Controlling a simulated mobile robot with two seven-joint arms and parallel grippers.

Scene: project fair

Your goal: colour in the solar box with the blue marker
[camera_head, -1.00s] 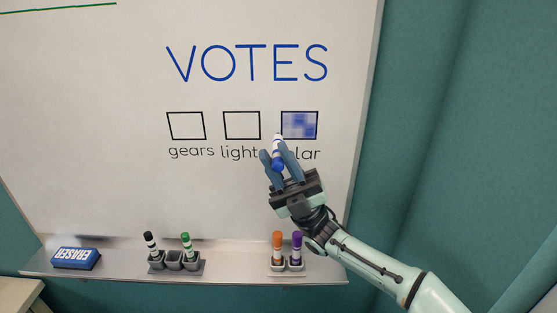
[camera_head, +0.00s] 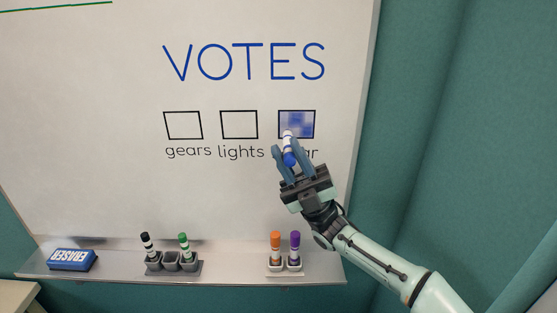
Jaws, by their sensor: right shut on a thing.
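The solar box (camera_head: 303,120) is the rightmost of three outlined squares under the word VOTES on the whiteboard. Patchy blue shading, pale in places and darker in others, fills much of it. My right gripper (camera_head: 289,158) is shut on the blue marker (camera_head: 288,147), a white-bodied marker with blue parts. The marker's upper end overlaps the lower left part of the box; I cannot tell whether it touches the board. The gripper and marker hide part of the word "solar". My left gripper is not in view.
The gears box (camera_head: 183,125) and lights box (camera_head: 239,124) are blank. On the tray (camera_head: 225,272) below are a blue eraser (camera_head: 72,259), a black marker (camera_head: 148,246), a green marker (camera_head: 185,247), an orange marker (camera_head: 276,247) and a purple marker (camera_head: 295,248). A teal curtain (camera_head: 450,120) hangs right.

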